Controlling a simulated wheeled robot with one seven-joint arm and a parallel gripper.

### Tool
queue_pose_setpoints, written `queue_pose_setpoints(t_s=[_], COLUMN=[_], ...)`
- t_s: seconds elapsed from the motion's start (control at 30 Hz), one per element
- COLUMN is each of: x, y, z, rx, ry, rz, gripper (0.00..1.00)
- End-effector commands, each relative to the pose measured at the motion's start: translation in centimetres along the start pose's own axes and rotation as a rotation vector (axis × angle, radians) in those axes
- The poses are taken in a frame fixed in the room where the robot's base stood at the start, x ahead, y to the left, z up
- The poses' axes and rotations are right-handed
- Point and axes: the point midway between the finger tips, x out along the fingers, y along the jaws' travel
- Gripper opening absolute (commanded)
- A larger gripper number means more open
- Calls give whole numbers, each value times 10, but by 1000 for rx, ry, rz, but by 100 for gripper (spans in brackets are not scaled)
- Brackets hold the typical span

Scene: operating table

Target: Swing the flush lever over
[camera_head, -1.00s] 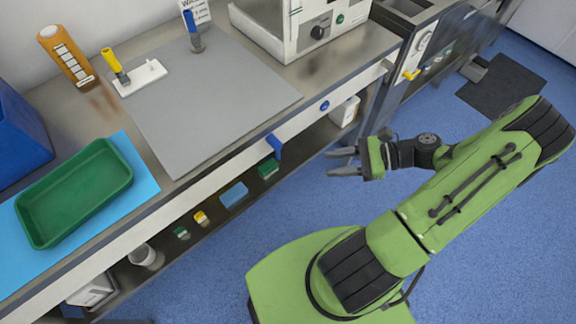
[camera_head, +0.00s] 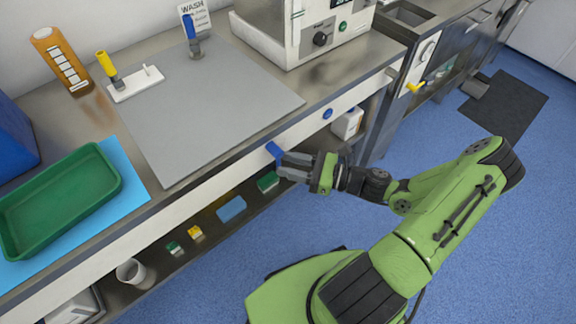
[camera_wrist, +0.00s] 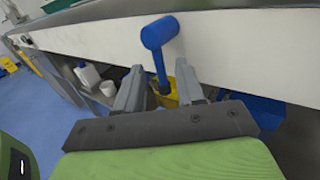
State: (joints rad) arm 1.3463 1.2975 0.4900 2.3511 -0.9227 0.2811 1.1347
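A blue lever (camera_head: 275,151) hangs from a round hub on the white front panel of the counter, its handle pointing down. I see no label naming it as the flush lever. My gripper (camera_head: 282,168) is at this lever, with its fingers pointing at the panel. In the wrist view the blue lever (camera_wrist: 157,42) shows close up, its shaft running down between the two fingertips of my gripper (camera_wrist: 160,85). The fingers are apart, with gaps visible beside the shaft. I cannot tell whether either finger touches it.
A yellow lever (camera_head: 415,87) and a blue knob (camera_head: 327,113) are on the front panels to the right. Below the counter, a shelf holds a blue block (camera_head: 231,208) and small boxes. A green tray (camera_head: 60,205) stands on the counter at left. Blue floor is open in front.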

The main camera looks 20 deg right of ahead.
Motion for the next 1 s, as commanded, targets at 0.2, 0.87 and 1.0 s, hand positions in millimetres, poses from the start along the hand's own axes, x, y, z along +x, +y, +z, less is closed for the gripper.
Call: queue_pose_setpoints(t_s=[0.2,0.87,1.0], x=[10,9,7], y=[0,0,-1], z=[0,0,0], rx=[0,0,4], ry=[0,0,-3], rz=[-1,0,0], gripper=[38,0,0])
